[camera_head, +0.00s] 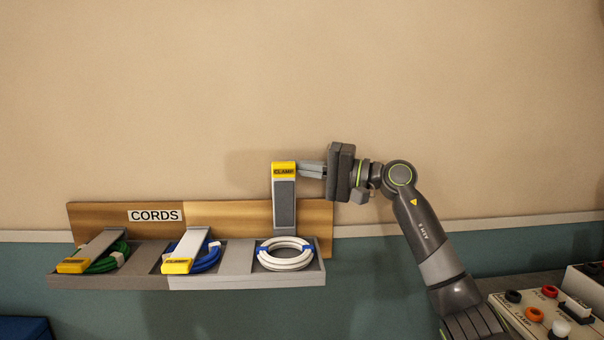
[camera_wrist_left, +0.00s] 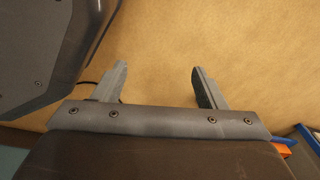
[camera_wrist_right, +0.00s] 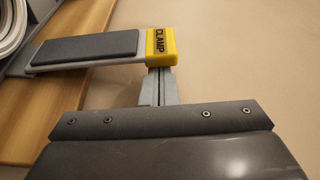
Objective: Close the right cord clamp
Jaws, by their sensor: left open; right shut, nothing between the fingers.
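The right cord clamp (camera_head: 284,200) stands upright, raised above its bay, with its yellow end marked CLAMP at the top. Its bay (camera_head: 322,270) holds a coiled white cord (camera_head: 285,255) with blue ties. My right gripper (camera_head: 302,169) is shut and empty, its fingertips right beside the clamp's yellow end. In the right wrist view the shut fingers (camera_wrist_right: 159,74) meet the edge of the yellow end (camera_wrist_right: 161,46); whether they touch or only overlap it in view I cannot tell. My left gripper (camera_wrist_left: 159,80) shows only in its own wrist view, open and empty before the tan wall.
The left clamp (camera_head: 98,246) lies down over a green cord (camera_head: 104,262) and the middle clamp (camera_head: 188,247) over a blue cord (camera_head: 207,260). A CORDS label (camera_head: 155,216) is on the wooden backboard (camera_head: 235,212). A panel with knobs (camera_head: 545,316) is at lower right. The wall above is clear.

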